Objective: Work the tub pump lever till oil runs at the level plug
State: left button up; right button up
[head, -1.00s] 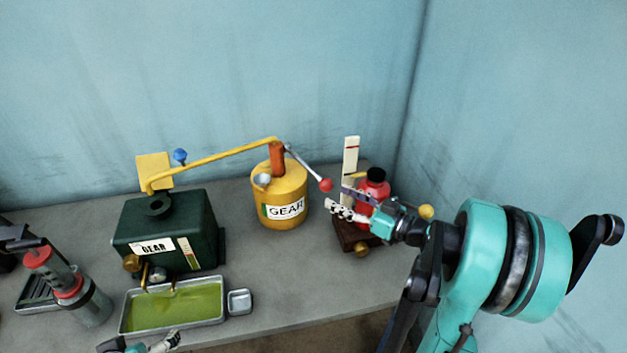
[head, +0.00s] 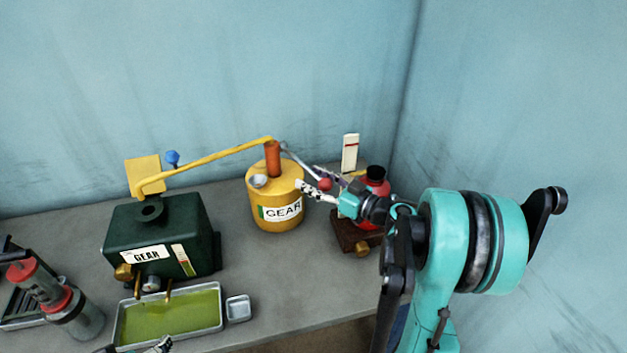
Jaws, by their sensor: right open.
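The yellow tub pump (head: 262,205) labelled GEAR stands mid-bench, with an orange post (head: 273,158) on top. Its grey lever ends in a red knob (head: 325,184). My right gripper (head: 312,180) is open, its two fingers on either side of the lever near the knob; I cannot tell whether they touch it. A yellow hose (head: 210,163) runs from the pump to the top of the dark green gear case (head: 128,228). Brass fittings (head: 124,272) are on the case front, above a tray (head: 118,330) of green oil. My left gripper (head: 163,345) barely shows at the bottom edge.
A red bottle (head: 376,183) with a black cap stands on a dark brown base (head: 350,232), behind my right gripper, by a white gauge strip (head: 350,153). A small metal dish (head: 238,308) sits beside the tray. A grey and red cylinder (head: 75,315) is at left. Bench right of the dish is clear.

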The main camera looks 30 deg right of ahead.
grip_shut()
notch_tip(320, 180, up, 10)
jog(key=w+m+g+h+p, duration=0.1)
jog(key=g+p, duration=0.4)
jog(key=p, duration=1)
jog(key=shift+w+a+f+g+h, duration=0.2)
jog(key=shift+g+h, duration=0.2)
jog(key=shift+h, duration=0.1)
